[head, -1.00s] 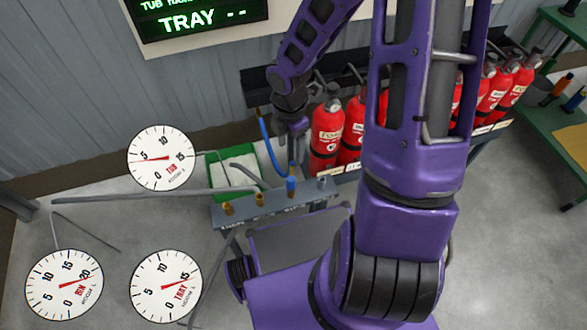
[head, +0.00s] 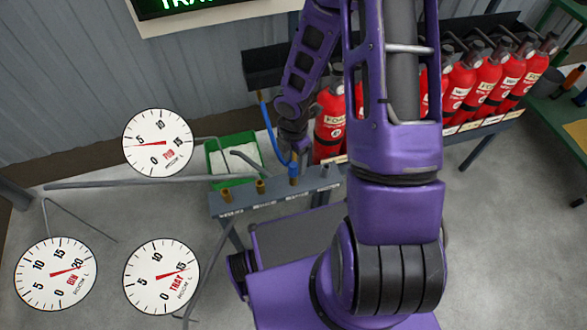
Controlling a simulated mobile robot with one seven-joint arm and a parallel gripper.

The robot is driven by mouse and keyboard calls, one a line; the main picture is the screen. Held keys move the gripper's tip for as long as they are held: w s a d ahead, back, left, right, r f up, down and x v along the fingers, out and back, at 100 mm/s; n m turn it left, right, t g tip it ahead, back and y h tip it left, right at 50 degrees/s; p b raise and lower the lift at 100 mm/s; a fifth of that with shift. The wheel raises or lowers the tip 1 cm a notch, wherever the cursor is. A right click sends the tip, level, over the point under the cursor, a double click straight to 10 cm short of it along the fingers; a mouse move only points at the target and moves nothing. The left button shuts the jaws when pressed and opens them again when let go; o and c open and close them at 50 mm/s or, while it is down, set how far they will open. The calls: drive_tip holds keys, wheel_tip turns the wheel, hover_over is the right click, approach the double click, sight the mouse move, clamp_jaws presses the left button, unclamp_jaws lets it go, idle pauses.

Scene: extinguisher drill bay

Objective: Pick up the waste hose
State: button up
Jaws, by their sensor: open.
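Several hose fittings stand along a grey rack (head: 275,203) with small labels that I cannot read, so I cannot tell for sure which is the waste hose. Two brass fittings, one at the left (head: 236,194) and one further right (head: 260,187), stand on it. A blue hose (head: 267,122) hangs from the wall side and curves down to a blue fitting (head: 294,172) on the rack. My gripper (head: 298,150) is open, pointing down just above the rack's right part, close beside the blue hose. Its fingertips are small and dark, and it seems to hold nothing.
A green tray (head: 209,164) with white lining and a grey hose end stands behind the rack. Red extinguishers (head: 487,82) line a bench at right, partly behind my arm. Round gauges (head: 158,142) appear at left. A green table (head: 565,105) stands far right. Floor shows between.

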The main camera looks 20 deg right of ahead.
wheel_tip(320, 180, down, 4)
drive_tip(key=shift+b, duration=0.65)
drive_tip(key=shift+s, duration=0.1)
clamp_jaws()
